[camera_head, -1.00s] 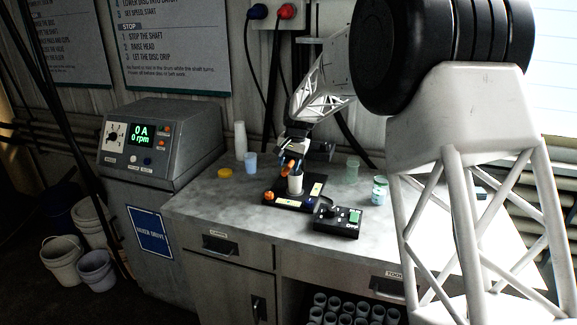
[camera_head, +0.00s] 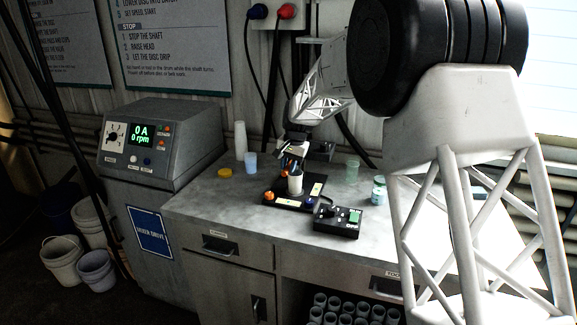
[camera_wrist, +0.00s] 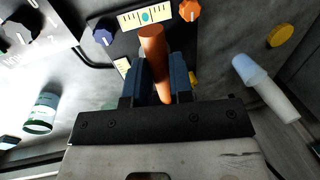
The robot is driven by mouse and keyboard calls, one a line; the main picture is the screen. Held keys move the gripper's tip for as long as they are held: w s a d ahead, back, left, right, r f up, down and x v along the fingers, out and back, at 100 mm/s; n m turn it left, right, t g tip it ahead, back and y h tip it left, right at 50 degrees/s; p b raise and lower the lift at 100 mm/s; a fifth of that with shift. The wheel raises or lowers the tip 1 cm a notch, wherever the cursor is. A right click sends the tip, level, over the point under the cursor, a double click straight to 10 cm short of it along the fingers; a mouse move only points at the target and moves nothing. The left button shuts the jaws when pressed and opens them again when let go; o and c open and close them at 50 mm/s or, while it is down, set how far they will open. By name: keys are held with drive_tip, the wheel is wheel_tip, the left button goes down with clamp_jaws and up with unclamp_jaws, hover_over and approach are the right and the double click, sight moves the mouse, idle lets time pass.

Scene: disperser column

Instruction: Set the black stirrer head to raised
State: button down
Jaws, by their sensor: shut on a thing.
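My gripper (camera_head: 291,163) is over the black stand base (camera_head: 311,204) on the bench. In the wrist view its two blue fingers (camera_wrist: 157,78) are shut on an orange cylindrical handle (camera_wrist: 153,48). A pale cup (camera_head: 295,182) stands upright on the base, just below the gripper. The base carries an orange knob (camera_wrist: 189,10), a blue knob (camera_wrist: 103,36) and a pale scale strip (camera_wrist: 146,17). A dark block (camera_head: 321,151) shows behind the gripper; I cannot tell whether it is the black stirrer head. My gripper hides much of the stand.
A lidded jar (camera_head: 379,189), a clear greenish cup (camera_head: 352,171), white cups (camera_head: 240,140) and a yellow lid (camera_head: 225,171) stand around. The grey drive cabinet (camera_head: 160,140) reads 0 rpm.

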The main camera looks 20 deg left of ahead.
wheel_tip(320, 180, up, 15)
drive_tip(key=shift+f, duration=0.15)
drive_tip(key=c, duration=1.3)
unclamp_jaws()
drive_tip(key=shift+o, duration=1.4)
drive_tip(key=shift+f, duration=0.1)
wheel_tip(320, 180, up, 8)
drive_tip(key=d, duration=0.1)
drive_tip(key=shift+d+f, duration=0.15)
drive_tip(key=shift+d, duration=0.15)
